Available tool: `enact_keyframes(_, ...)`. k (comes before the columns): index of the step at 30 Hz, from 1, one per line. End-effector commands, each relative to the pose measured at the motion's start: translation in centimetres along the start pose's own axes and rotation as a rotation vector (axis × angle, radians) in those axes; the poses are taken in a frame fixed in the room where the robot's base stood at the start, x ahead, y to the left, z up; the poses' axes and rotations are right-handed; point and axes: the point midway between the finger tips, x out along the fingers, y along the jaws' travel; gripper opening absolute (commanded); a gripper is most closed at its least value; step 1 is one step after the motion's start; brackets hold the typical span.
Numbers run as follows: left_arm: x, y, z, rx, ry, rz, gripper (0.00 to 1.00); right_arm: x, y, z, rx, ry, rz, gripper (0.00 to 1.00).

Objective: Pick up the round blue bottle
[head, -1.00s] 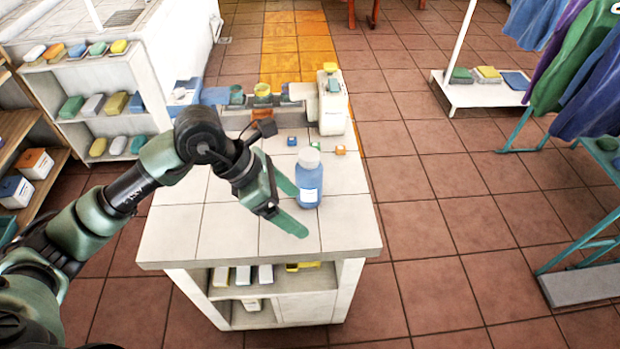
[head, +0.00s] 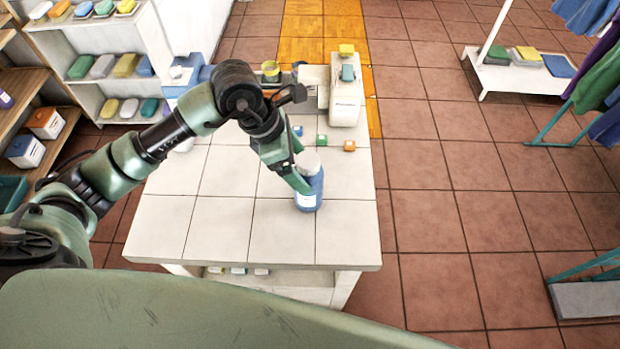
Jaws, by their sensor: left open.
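The round blue bottle (head: 309,193) stands upright on the white tiled table (head: 225,225), near its right side. It has a whitish cap and a pale label. My left gripper (head: 302,180) is at the bottle, reaching in from the upper left. One finger shows against the bottle's left side; the other is largely hidden near or behind the bottle. The jaws are open, and I cannot tell whether a finger touches the bottle. My right gripper is not in view.
Small blue, green and orange cubes (head: 349,145) lie behind the bottle. A white dispenser-like box (head: 345,98) with yellow and teal pieces stands at the table's back. Shelves with soaps (head: 125,65) are at the left. The table's front left is clear.

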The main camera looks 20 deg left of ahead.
Motion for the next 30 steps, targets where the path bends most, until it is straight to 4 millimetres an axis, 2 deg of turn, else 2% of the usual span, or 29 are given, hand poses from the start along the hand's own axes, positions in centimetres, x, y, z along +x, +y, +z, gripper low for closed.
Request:
enact_keyframes(4,1.8,-0.7,0.1,-0.002,0.0,-0.006,0.85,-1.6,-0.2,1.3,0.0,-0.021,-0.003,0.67)
enact_keyframes(9,4.2,-0.8,-0.1,-0.001,-0.001,-0.004,0.85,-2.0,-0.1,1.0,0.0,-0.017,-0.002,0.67)
enact_keyframes(18,4.9,-0.7,-0.1,0.001,-0.001,0.0,0.85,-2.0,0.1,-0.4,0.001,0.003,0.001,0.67)
enact_keyframes(20,4.9,-0.7,-0.1,0.001,-0.001,0.0,0.71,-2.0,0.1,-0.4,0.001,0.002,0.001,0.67)
enact_keyframes(27,4.9,-0.7,-0.1,0.001,-0.002,0.0,0.04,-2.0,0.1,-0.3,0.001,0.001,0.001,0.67)
enact_keyframes(28,4.9,-0.7,-0.1,0.001,-0.002,0.0,0.0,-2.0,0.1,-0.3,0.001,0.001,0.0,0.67)
enact_keyframes(30,4.8,-0.7,0.0,0.001,-0.004,0.001,0.0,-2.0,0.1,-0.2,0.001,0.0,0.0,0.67)
